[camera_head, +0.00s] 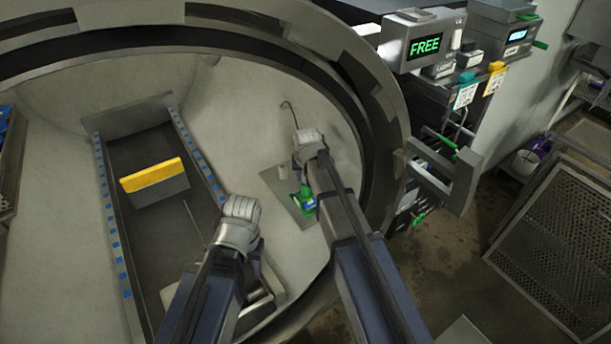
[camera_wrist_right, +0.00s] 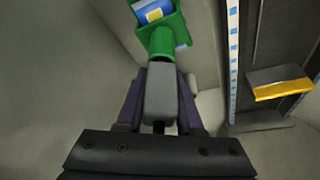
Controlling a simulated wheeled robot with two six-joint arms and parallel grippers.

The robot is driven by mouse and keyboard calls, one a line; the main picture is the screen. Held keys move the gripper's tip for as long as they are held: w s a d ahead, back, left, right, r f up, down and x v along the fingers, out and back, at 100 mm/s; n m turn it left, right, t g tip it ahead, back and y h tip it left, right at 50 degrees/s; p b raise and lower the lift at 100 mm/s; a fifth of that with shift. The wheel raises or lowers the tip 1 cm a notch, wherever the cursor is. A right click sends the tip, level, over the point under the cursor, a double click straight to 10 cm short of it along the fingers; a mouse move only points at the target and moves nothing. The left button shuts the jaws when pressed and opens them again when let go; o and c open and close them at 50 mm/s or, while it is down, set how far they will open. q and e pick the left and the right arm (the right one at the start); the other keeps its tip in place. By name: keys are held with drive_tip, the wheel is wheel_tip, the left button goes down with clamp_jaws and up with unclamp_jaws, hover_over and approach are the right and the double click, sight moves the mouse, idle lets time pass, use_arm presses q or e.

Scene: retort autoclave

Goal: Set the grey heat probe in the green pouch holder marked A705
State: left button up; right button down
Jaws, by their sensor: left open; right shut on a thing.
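My right gripper (camera_head: 308,140) is shut inside the round vessel. In the right wrist view, a grey block (camera_wrist_right: 160,95) sits between its fingers, likely the grey heat probe. The block's far end overlaps a green holder (camera_wrist_right: 158,40); I cannot tell whether it is inside or only in front of it. The green holder (camera_head: 299,201) stands on a grey plate in the head view, partly behind my right arm, with a blue and white pouch in it. No A705 marking is readable. My left gripper (camera_head: 240,220) is open and empty, over the right edge of the tray.
A dark tray (camera_head: 112,232) with blue-marked edges holds a yellow-topped grey block (camera_head: 155,182). The vessel's thick rim (camera_head: 385,130) curves around both arms. A display reading FREE (camera_head: 425,45) stands outside. A perforated metal rack (camera_head: 565,245) is at right.

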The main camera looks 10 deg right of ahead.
drive_tip(key=shift+f+b, duration=0.45)
drive_tip(key=shift+f, duration=0.05)
idle(0.4)
drive_tip(key=shift+c, duration=2.3)
unclamp_jaws()
drive_tip(key=shift+r, duration=0.1)
drive_tip(key=p+v, duration=0.7)
drive_tip(key=shift+s+r, duration=0.2)
drive_tip(key=shift+r, duration=0.1)
drive_tip(key=s+a+n+g, duration=0.2)
drive_tip(key=s+a, duration=0.2)
drive_tip(key=s, duration=0.9)
drive_tip(key=s+a+f+n+g, duration=0.1)
drive_tip(key=s+a+n+g, duration=0.1)
drive_tip(key=s, duration=1.1)
drive_tip(key=shift+a+f+n+g+h, duration=0.35)
drive_tip(key=shift+a+n, duration=0.35)
drive_tip(key=shift+a, duration=0.35)
